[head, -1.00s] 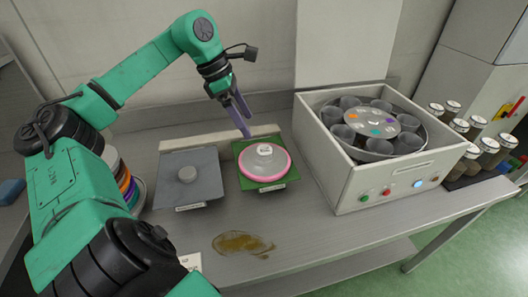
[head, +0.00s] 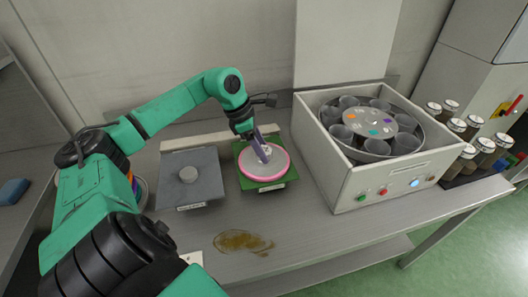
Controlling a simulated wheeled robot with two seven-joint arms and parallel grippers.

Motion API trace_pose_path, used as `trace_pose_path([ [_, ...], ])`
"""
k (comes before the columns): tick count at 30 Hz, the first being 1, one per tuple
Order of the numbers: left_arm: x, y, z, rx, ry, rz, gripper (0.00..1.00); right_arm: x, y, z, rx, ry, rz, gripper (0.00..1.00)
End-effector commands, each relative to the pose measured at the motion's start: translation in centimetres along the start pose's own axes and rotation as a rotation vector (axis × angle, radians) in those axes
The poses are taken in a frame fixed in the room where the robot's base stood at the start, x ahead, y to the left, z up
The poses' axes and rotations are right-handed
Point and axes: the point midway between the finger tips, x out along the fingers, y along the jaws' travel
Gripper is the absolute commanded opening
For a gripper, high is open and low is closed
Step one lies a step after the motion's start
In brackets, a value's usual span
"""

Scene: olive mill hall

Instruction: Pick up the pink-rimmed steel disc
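The pink-rimmed steel disc (head: 254,170) lies flat on a green square mat (head: 288,183) on the steel bench. A small pale knob stands at its centre. My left gripper (head: 264,155) points down at the disc from behind, with its purple-grey fingers at the knob. The fingers overlap in this view, so I cannot tell whether they are open or closed on the knob. My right gripper is not in view.
A white box centrifuge (head: 350,180) with an open top stands close on the right. A brown puddle (head: 243,242) is in front. Several capped jars (head: 484,148) stand far right.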

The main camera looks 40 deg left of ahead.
Motion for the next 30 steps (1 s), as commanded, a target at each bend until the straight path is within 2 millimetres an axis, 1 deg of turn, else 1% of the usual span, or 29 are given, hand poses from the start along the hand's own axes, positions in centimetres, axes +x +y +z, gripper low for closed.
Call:
trace_pose_path([
  [8,-0.2,0.0,0.1,0.0,-0.002,0.002,0.38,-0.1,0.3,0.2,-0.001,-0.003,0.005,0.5],
  [11,-0.8,0.1,0.4,0.001,-0.004,0.003,0.38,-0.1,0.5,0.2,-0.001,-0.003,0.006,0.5],
  [13,-1.7,0.1,0.8,0.002,-0.005,0.004,0.38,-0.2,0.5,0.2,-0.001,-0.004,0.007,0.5],
  [14,-2.4,0.1,1.1,0.003,-0.006,0.005,0.38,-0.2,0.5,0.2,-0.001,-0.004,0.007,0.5],
  [17,-5.6,0.1,2.5,0.004,-0.01,0.008,0.38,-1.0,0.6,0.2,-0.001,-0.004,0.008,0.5],
  [18,-7.2,0.1,3.1,0.004,-0.012,0.009,0.38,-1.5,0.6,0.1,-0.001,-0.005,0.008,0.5],
  [20,-9.4,0.1,4.1,0.005,-0.013,0.008,0.38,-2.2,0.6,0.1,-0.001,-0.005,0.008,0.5],
  [21,-10.9,0.1,4.7,0.004,-0.012,0.007,0.38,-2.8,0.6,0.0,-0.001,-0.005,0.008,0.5],
  [24,-14.2,0.0,6.0,0.004,-0.009,0.004,0.38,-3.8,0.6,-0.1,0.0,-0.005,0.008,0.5],
  [27,-16.6,0.0,7.0,0.003,-0.006,0.002,0.38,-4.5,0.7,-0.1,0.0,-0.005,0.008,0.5],
  [30,-18.1,0.0,7.6,0.002,-0.005,0.002,0.38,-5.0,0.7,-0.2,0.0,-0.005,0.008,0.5],
])
